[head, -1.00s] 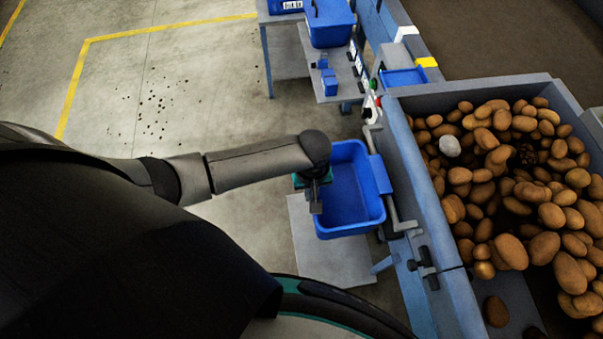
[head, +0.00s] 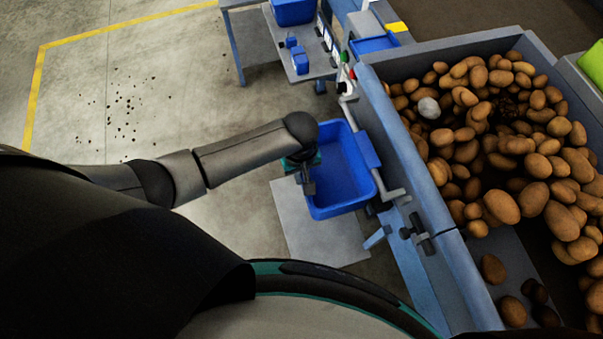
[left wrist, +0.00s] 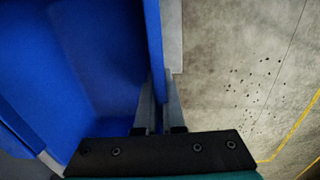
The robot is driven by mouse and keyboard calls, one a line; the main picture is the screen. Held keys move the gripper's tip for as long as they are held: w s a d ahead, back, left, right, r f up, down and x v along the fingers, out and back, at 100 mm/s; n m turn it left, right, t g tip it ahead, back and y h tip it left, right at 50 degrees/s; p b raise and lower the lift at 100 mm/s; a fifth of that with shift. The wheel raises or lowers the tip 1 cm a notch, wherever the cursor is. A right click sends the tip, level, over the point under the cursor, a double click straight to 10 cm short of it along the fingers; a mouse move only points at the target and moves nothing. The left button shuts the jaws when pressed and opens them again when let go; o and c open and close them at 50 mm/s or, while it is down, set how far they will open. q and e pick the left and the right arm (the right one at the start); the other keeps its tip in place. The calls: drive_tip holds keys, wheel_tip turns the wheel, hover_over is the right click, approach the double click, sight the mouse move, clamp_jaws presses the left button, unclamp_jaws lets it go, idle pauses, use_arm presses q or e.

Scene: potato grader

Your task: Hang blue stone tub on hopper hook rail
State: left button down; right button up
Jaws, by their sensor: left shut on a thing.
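The blue stone tub (head: 345,172) is upright and looks empty, close against the side of the hopper (head: 440,240). My left gripper (head: 306,180) is shut on the tub's left wall. In the left wrist view the fingers (left wrist: 157,105) pinch the blue wall (left wrist: 155,45), with the tub's inside on the left. The hook rail (head: 394,194) is a grey bar on the hopper's side, partly hidden by the tub's right edge. I cannot tell whether the tub's lip is over the rail. My right gripper is not in view.
The hopper holds many potatoes (head: 500,130) and a pale stone (head: 429,108). A grey plate (head: 310,232) lies below the tub. A side table (head: 285,45) with blue containers stands at the back. Open floor (head: 140,90) lies to the left.

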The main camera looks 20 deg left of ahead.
use_arm(q)
drive_tip(key=c, duration=0.9)
unclamp_jaws()
drive_tip(key=shift+c, duration=0.2)
drive_tip(key=shift+r, duration=0.1)
wheel_tip(320, 180, up, 15)
drive_tip(key=p, duration=0.2)
drive_tip(key=shift+p, duration=0.4)
drive_tip(key=shift+s, duration=0.1)
